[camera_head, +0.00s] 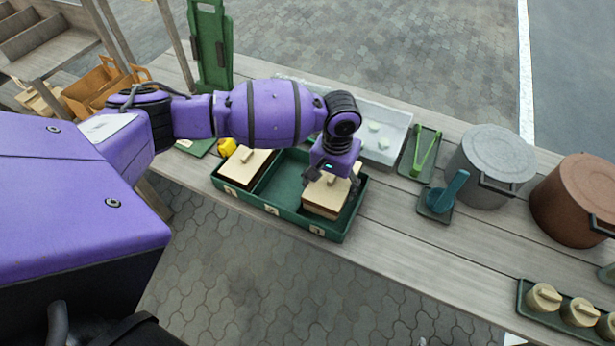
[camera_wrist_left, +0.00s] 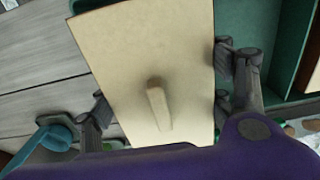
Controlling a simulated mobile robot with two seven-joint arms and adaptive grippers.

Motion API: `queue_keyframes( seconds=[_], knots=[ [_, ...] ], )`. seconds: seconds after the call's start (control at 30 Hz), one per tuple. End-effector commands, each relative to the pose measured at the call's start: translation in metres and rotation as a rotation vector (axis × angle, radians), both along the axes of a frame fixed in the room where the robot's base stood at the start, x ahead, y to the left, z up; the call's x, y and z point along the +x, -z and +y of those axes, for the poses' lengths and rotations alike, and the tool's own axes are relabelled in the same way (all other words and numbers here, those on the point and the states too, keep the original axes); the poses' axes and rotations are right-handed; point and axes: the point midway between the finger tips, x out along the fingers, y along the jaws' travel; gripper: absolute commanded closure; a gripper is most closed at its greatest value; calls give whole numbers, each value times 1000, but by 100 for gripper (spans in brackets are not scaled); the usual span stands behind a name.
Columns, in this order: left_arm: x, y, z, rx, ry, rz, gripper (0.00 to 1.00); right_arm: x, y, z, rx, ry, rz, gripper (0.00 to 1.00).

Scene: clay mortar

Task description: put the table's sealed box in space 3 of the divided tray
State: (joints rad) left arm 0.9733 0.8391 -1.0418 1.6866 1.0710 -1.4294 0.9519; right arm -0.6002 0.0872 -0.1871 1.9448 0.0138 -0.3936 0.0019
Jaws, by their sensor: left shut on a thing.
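The green divided tray (camera_head: 258,204) lies on the table with numbered tags along its front wall; I cannot read the numbers surely. A box with a pale lid and a bar handle (camera_head: 327,193) is at the tray's right-hand compartment. My left gripper (camera_head: 332,180) is shut on this box from above, its fingers on two opposite sides. In the left wrist view the lid (camera_wrist_left: 125,60) fills the middle, between the fingers (camera_wrist_left: 160,95). I cannot tell whether its base touches the tray floor. Another pale-lidded box (camera_head: 247,165) sits in the left compartment. The middle compartment (camera_head: 284,178) looks empty.
Behind the tray is a pale bin (camera_head: 385,140). To its right are green tongs on a tray (camera_head: 424,152), a blue scoop (camera_head: 447,193), a grey pot (camera_head: 490,165) and a brown pot (camera_head: 577,198). Lidded jars (camera_head: 580,312) stand front right. Bare table lies right of the tray.

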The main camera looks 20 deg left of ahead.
Motion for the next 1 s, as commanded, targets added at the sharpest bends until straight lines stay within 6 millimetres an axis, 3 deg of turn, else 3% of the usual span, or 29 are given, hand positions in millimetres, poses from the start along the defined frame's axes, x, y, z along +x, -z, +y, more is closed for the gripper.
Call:
queue_keyframes(
  seconds=[0.17, 0.2, 0.33, 0.77, 0.87, 1.0],
  knots=[
    [2, 1, 0, 0, 1, -3, 55, -5, 1, -2, -3, 0, 7, 100],
    [1, 1, 0, 0, 1, -3, 24, -6, 2, -2, -3, 0, 9, 100],
    [1, 1, 0, 0, 1, -3, 8, -7, 2, -3, -5, -2, 12, 100],
    [2, -5, 0, 0, 2, -5, 8, -3, 2, -2, -4, -4, 7, 100],
    [2, -19, 0, 1, 2, -5, 8, -1, 1, -1, -3, -4, 2, 100],
    [3, -51, -1, -1, 2, -9, 8, 6, -6, 0, -1, -3, -12, 100]
  ],
)
